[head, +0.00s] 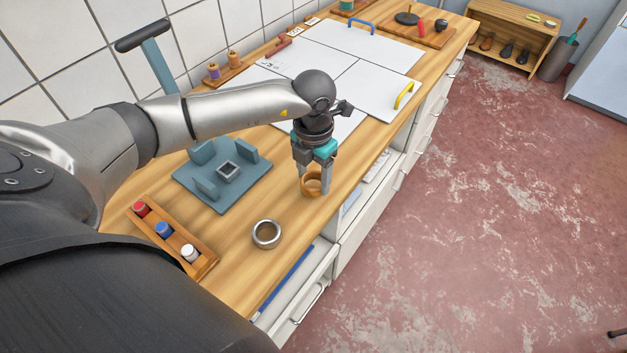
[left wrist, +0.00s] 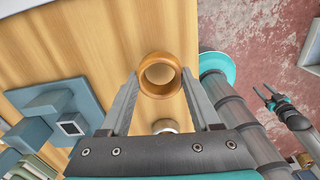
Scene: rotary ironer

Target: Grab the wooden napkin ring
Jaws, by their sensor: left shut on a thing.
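The wooden napkin ring (head: 313,191) is a light brown band near the front edge of the wooden counter (head: 235,270). My left gripper (head: 313,188) points down with its fingers on either side of the ring, shut on it. In the left wrist view the ring (left wrist: 160,93) sits between the two fingertips, its round opening facing the camera. I cannot tell whether the ring touches the counter. My right gripper (left wrist: 270,95) shows small at the right of the left wrist view, away from the ring; its jaw state is unclear.
A metal ring (head: 256,240) stands nearby on the counter. A blue-grey fixture (head: 218,198) and a wooden rack of coloured spools (head: 177,238) lie to the left. White panels (head: 375,80) with handles lie behind. A drawer (head: 297,290) below stands open.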

